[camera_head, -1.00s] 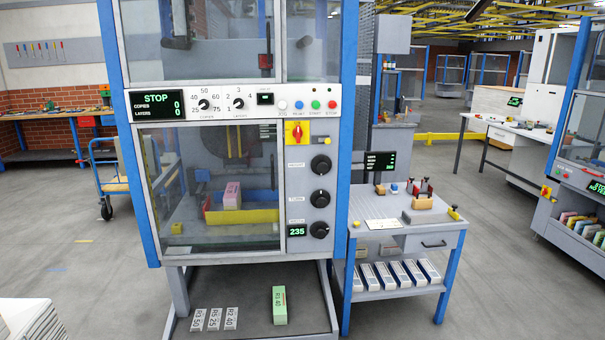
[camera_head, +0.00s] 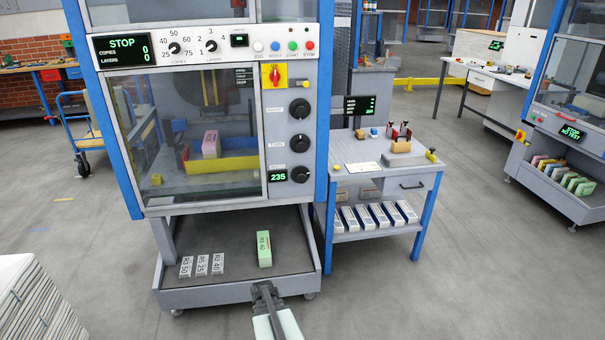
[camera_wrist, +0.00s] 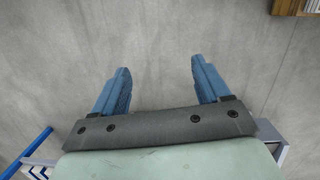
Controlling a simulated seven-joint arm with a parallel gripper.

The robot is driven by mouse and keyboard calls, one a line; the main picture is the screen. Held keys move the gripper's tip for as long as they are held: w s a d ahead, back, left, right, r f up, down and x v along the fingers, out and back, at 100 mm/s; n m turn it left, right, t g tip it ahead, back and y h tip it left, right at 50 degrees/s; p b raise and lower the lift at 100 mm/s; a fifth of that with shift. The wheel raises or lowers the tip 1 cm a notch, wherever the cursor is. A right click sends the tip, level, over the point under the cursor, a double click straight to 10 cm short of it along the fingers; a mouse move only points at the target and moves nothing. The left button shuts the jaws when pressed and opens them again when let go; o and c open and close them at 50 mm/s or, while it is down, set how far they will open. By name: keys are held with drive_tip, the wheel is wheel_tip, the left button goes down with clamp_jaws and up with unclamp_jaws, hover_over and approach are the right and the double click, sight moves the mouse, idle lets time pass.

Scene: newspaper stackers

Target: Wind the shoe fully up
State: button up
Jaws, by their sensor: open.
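The stacker machine (camera_head: 200,205) stands at centre left with blue posts and a clear window. Its right panel has three black knobs, the top one (camera_head: 300,109), the middle one (camera_head: 299,143) and the lowest one (camera_head: 300,174). A green display (camera_head: 278,177) beside the lowest knob reads 235. The knob labels are too small to read surely. I cannot tell which part behind the window is the shoe. My gripper (camera_head: 266,290) is low in front of the machine's base tray, apart from the knobs. In the wrist view its blue fingers (camera_wrist: 158,68) are spread and empty over bare floor.
The main display (camera_head: 122,44) reads STOP, with zero copies and layers. A pink block (camera_head: 211,143) sits inside behind the window. The base tray (camera_head: 240,290) holds a green block (camera_head: 264,248) and grey labelled blocks (camera_head: 202,265). A side table (camera_head: 385,182) stands right of the machine.

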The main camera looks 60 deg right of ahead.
drive_tip(key=w+d+r+m+t+h, duration=0.1)
drive_tip(key=w+d+r+t+h, duration=0.15)
drive_tip(key=d+r, duration=0.9)
drive_tip(key=w+d+r+m+t+h, duration=0.1)
drive_tip(key=d+r+h, duration=0.4)
drive_tip(key=d, duration=1.2)
drive_tip(key=w+d+r+m+t+h, duration=0.2)
drive_tip(key=d+r, duration=0.8)
drive_tip(key=d, duration=0.4)
drive_tip(key=n+t+h, duration=0.3)
drive_tip(key=t+h, duration=0.4)
drive_tip(key=t, duration=0.5)
approach(302, 114)
drive_tip(key=x, duration=0.8)
drive_tip(key=shift+w+d+r, duration=0.15)
drive_tip(key=c, duration=1)
